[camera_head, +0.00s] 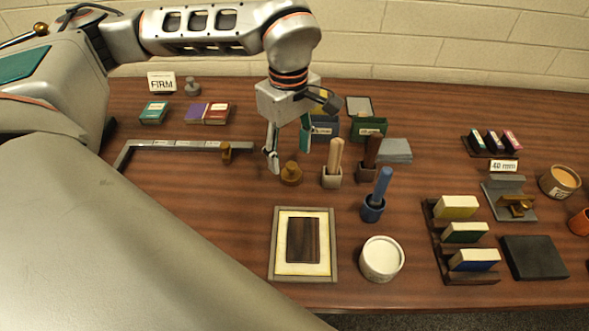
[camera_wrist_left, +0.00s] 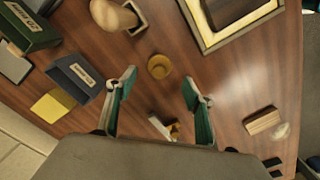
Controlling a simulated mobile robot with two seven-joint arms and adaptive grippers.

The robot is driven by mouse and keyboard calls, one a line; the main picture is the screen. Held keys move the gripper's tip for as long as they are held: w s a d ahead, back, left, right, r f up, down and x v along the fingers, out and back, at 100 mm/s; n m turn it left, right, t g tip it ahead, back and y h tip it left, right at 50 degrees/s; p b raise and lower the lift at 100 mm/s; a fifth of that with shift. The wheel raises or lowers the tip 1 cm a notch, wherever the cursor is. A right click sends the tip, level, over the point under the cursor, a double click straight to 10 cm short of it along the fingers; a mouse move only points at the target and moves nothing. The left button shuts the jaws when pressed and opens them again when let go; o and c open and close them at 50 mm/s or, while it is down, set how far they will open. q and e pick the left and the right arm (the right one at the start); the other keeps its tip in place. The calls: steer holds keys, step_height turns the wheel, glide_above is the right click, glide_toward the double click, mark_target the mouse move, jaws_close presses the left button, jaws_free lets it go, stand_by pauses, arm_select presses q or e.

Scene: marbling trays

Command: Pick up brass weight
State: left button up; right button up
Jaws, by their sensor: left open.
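The brass weight (camera_head: 291,174) is a small round brass piece with a knob, standing upright on the wooden table near the middle. My left gripper (camera_head: 287,157) is open above and just behind it, pointing down. In the left wrist view the brass weight (camera_wrist_left: 159,67) shows between and slightly beyond the two teal-padded fingertips (camera_wrist_left: 160,84), with a gap on both sides. Nothing is held. My right gripper is in neither view.
Wooden-handled tools in square cups (camera_head: 332,177) stand close right of the weight, with a blue-handled one (camera_head: 373,208) nearer. A framed tray (camera_head: 274,262) lies in front. Small bins (camera_head: 369,127) stand behind.

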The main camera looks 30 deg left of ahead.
mark_target(291, 164)
arm_select(q)
step_height(291, 164, down, 6)
steer(key=shift+d+r, duration=0.15)
steer(key=shift+w, duration=0.1)
jaws_close()
